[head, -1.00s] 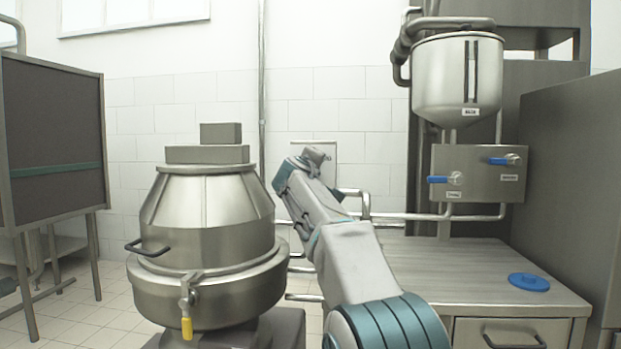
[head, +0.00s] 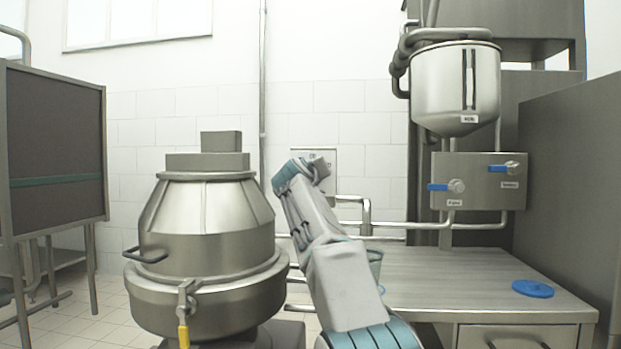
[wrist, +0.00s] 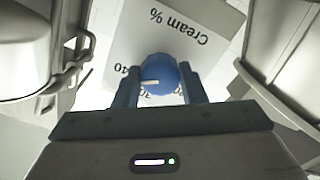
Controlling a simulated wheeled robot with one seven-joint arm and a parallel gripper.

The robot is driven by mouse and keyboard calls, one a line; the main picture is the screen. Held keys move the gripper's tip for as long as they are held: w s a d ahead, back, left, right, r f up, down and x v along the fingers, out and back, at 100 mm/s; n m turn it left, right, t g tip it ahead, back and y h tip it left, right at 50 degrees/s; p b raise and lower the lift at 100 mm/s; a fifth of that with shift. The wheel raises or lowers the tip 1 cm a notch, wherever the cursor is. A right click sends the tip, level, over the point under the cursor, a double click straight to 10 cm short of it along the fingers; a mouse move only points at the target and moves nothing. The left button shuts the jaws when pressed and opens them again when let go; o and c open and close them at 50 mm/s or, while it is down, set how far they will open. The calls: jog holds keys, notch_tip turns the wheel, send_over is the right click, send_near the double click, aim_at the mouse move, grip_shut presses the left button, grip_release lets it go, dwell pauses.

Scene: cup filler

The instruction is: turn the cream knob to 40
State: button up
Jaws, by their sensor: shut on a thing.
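The blue cream knob (wrist: 160,72) sits on a pale panel (wrist: 205,22) marked "Cream %", which reads upside down in the wrist view. My gripper (wrist: 159,88) is shut on the knob, one finger on each side. A white pointer line on the knob points left in the picture, roughly toward a mark that looks like 40. Other scale marks are partly hidden by the knob and fingers. In the head view, my gripper (head: 318,170) is at the wall panel (head: 330,157), and the knob is hidden behind it.
A large steel vessel (head: 207,215) with a yellow-handled tap (head: 184,335) stands left of my arm. To the right are a steel counter (head: 450,275) with a blue lid (head: 533,288), a hopper (head: 455,88) and a blue-handled valve box (head: 480,180). Pipes run below the wall panel.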

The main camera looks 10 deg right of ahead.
dwell(0.4)
jog(key=o, duration=1)
jog(key=b+v, duration=0.4)
jog(key=v, duration=0.9)
jog(key=shift+s, duration=0.35)
jog(key=shift+a, duration=0.15)
